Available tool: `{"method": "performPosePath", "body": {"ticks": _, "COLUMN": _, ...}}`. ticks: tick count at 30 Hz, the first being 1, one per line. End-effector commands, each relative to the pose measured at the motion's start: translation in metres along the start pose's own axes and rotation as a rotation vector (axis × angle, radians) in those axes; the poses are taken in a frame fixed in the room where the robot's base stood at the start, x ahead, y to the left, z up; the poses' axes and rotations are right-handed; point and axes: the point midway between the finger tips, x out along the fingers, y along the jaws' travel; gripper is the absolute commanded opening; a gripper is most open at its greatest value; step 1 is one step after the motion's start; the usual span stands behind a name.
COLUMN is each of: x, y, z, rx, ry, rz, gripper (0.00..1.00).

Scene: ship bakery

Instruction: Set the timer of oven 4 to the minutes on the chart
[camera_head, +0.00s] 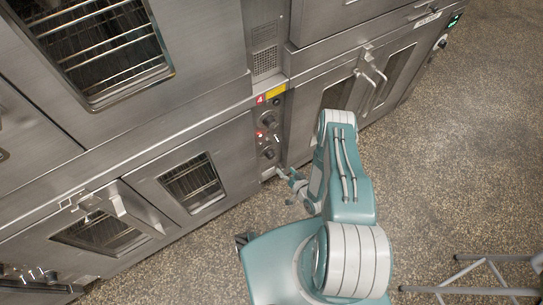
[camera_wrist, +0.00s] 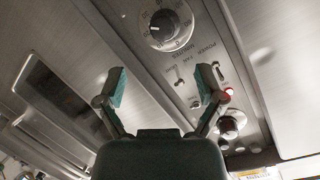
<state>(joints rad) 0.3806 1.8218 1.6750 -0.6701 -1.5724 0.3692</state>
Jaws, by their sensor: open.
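The oven 4 control panel (camera_head: 272,130) is a narrow strip with a red "4" tag (camera_head: 260,99) at its top. The timer dial (camera_wrist: 168,25) is a black round knob in a numbered ring marked "MINUTES", at the top of the wrist view; in the head view the lower dark knob (camera_head: 268,153) appears to be it. Its setting is too small to read surely. My gripper (camera_wrist: 162,83) is open and empty, its green-padded fingers apart, with the dial beyond their tips. In the head view my gripper (camera_head: 284,174) is low beside the panel. I see no readable chart.
Another knob (camera_wrist: 230,125), a red light (camera_wrist: 228,91) and toggle switches marked "POWER" and "FAN" (camera_wrist: 180,75) share the panel. Oven doors with protruding handles (camera_head: 127,208) flank it. A metal stand (camera_head: 480,278) is at the lower right. Speckled floor (camera_head: 440,180) is open at right.

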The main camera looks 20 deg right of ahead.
Motion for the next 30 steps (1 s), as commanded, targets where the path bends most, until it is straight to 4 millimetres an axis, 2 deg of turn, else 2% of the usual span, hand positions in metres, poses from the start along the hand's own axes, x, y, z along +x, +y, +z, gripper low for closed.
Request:
{"method": "performPosePath", "body": {"ticks": 6, "x": -0.001, "y": -0.008, "z": -0.007, "rx": -0.435, "ry": -0.069, "rz": 0.029, "gripper": 0.87}}
{"method": "performPosePath", "body": {"ticks": 12, "x": -0.003, "y": -0.011, "z": -0.01, "rx": -0.666, "ry": -0.11, "rz": 0.035, "gripper": 0.87}}
{"method": "performPosePath", "body": {"ticks": 16, "x": 0.001, "y": -0.012, "z": -0.009, "rx": -0.699, "ry": -0.115, "rz": 0.033, "gripper": 0.87}}
{"method": "performPosePath", "body": {"ticks": 19, "x": 0.012, "y": -0.011, "z": -0.008, "rx": -0.699, "ry": -0.115, "rz": 0.032, "gripper": 0.87}}
{"method": "performPosePath", "body": {"ticks": 30, "x": 0.079, "y": -0.007, "z": -0.002, "rx": -0.697, "ry": -0.112, "rz": 0.032, "gripper": 0.87}}
